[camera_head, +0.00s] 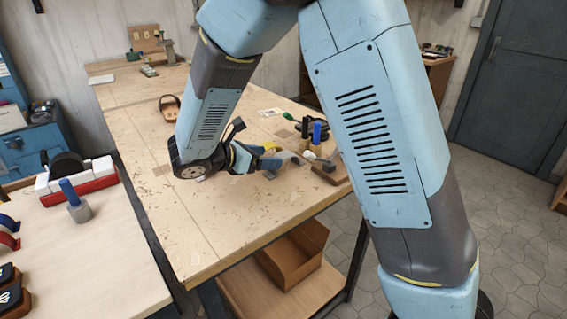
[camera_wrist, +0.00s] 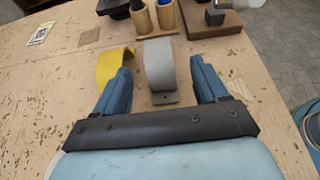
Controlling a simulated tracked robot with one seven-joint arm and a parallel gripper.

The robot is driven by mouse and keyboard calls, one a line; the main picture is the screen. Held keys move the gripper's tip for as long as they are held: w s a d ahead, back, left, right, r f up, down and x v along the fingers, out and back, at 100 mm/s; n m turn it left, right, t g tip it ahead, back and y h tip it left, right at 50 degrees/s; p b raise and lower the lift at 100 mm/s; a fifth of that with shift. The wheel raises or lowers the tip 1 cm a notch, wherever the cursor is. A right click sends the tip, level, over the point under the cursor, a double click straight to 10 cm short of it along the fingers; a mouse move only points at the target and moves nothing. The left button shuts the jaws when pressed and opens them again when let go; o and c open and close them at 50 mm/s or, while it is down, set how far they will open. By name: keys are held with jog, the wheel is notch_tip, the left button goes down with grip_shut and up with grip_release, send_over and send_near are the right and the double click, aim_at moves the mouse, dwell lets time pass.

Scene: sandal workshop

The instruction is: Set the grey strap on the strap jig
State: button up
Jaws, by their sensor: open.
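The grey strap (camera_wrist: 159,58) is a curved arched band lying on the workbench, with a flat end tab towards me. It also shows in the head view (camera_head: 290,157), partly behind my gripper. My gripper (camera_wrist: 160,72) is open, with one blue finger on each side of the strap's near part. Gaps show between the fingers and the strap, and nothing is held. In the head view my gripper (camera_head: 268,163) is low over the bench. A brown board with a grey block (camera_wrist: 214,17) stands beyond to the right; I cannot tell whether it is the strap jig.
A yellow strap (camera_wrist: 115,64) lies close to the left finger. A wooden holder with blue-topped tools (camera_wrist: 150,18) stands just beyond the grey strap. A sandal-like piece (camera_head: 170,106) lies further back. The bench top (camera_head: 225,225) is clear on the near side.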

aim_at(283, 155)
jog(key=shift+x, duration=2.55)
jog(key=shift+w+r, duration=0.1)
jog(key=shift+w, duration=0.05)
jog(key=shift+c, duration=0.3)
jog(key=c, duration=1.1)
jog(key=shift+o, duration=0.2)
jog(key=shift+r, duration=0.1)
